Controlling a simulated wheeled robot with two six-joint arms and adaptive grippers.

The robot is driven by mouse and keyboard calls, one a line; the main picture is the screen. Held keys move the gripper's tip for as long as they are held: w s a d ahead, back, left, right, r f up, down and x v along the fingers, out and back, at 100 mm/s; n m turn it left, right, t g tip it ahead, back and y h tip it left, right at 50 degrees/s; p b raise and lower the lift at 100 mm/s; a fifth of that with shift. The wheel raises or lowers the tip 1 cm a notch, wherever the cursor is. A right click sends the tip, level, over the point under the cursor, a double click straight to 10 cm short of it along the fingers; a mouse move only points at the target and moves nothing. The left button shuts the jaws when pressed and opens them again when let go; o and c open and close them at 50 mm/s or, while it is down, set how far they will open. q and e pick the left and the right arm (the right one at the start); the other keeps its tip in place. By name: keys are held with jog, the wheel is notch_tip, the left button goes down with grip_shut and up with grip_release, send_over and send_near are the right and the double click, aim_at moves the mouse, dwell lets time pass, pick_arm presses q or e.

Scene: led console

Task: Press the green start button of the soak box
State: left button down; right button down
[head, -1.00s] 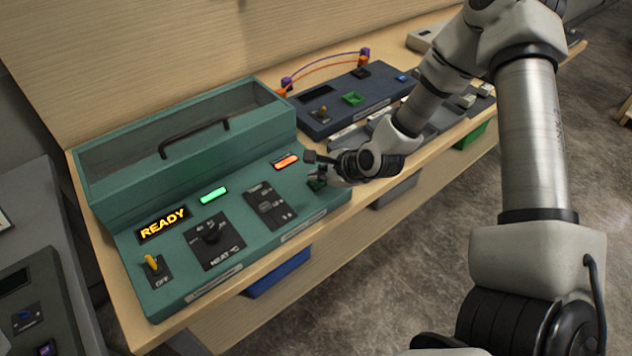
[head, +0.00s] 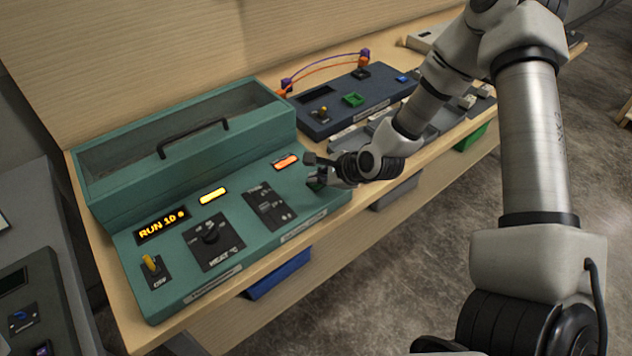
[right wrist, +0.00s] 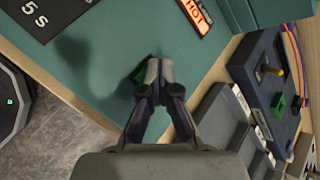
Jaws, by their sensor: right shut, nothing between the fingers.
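The soak box is the teal console (head: 262,238) on the wooden bench, with a lidded box at its back. Its display (head: 162,226) reads "RUN 10" and more, and the lamp (head: 213,196) beside it glows yellow. The green start button (head: 315,185) sits at the console's right end, largely hidden by my right gripper (head: 317,172). In the right wrist view the button (right wrist: 139,76) shows beside the fingertips. My right gripper (right wrist: 153,68) is shut and empty, its tips at the button; I cannot tell whether they touch it. My left gripper is out of view.
An orange lamp (head: 286,162) marked "HOT" glows close to my right gripper. A dark blue console (head: 352,98) with a toggle and a green square stands to the right. Grey trays (head: 440,118) lie nearby. Another dark console (head: 30,300) is at the lower left.

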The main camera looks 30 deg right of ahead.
aim_at(318, 185)
jog(key=shift+r+p, duration=0.5)
jog(key=shift+r, duration=0.35)
notch_tip(318, 185, up, 5)
jog(key=p, duration=0.3)
jog(key=shift+p, duration=0.35)
dwell(0.3)
